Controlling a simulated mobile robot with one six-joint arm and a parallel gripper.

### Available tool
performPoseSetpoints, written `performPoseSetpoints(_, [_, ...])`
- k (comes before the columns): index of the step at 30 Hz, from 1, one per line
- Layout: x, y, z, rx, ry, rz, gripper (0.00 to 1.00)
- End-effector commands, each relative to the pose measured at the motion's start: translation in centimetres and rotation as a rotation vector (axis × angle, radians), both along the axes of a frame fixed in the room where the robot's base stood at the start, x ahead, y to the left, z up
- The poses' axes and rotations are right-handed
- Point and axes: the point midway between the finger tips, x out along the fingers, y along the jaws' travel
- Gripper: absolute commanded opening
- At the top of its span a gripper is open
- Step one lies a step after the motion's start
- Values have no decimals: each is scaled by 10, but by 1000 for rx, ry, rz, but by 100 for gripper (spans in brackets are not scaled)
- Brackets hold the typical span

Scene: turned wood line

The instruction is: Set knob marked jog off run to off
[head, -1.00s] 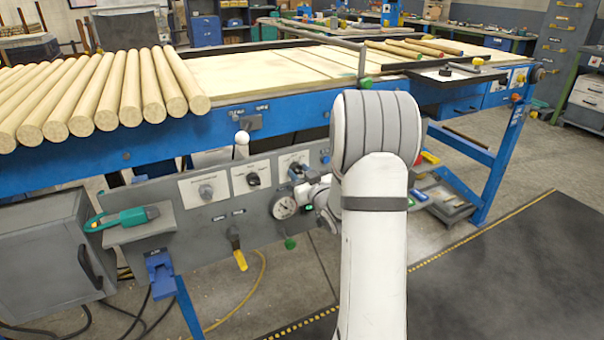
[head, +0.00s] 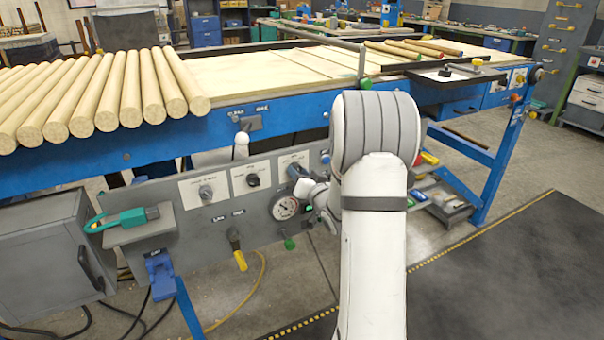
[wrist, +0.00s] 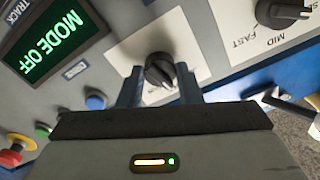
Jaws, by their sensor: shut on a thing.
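A black knob (wrist: 158,70) on a white plate (wrist: 140,30) sits between the two fingers of my gripper (wrist: 160,88) in the wrist view. My gripper is shut on this knob. The plate's marks are mostly hidden by the gripper or too small to read. A dark screen (wrist: 50,42) beside it shows "MODE OFF" in green letters, upside down. In the head view, my gripper (head: 299,176) is at the rightmost white plate (head: 290,160) of the grey panel, and the knob there is hidden.
Another black knob (wrist: 283,11), marked MID and FAST, is close by. A blue button (wrist: 96,102), a green button (wrist: 42,130) and a red stop button (wrist: 14,150) are on the other side. A gauge (head: 285,207) lies below my gripper. Wooden rods (head: 125,95) lie on the table above.

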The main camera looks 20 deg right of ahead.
Motion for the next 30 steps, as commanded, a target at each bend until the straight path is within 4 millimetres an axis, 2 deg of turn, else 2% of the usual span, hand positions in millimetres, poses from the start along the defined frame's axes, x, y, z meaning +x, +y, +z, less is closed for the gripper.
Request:
performPoseSetpoints(12, [0,0,0,200,6,-1,9])
performPoseSetpoints(29, [0,0,0,229,7,-1,9])
performPoseSetpoints(30, [0,0,0,229,7,-1,35])
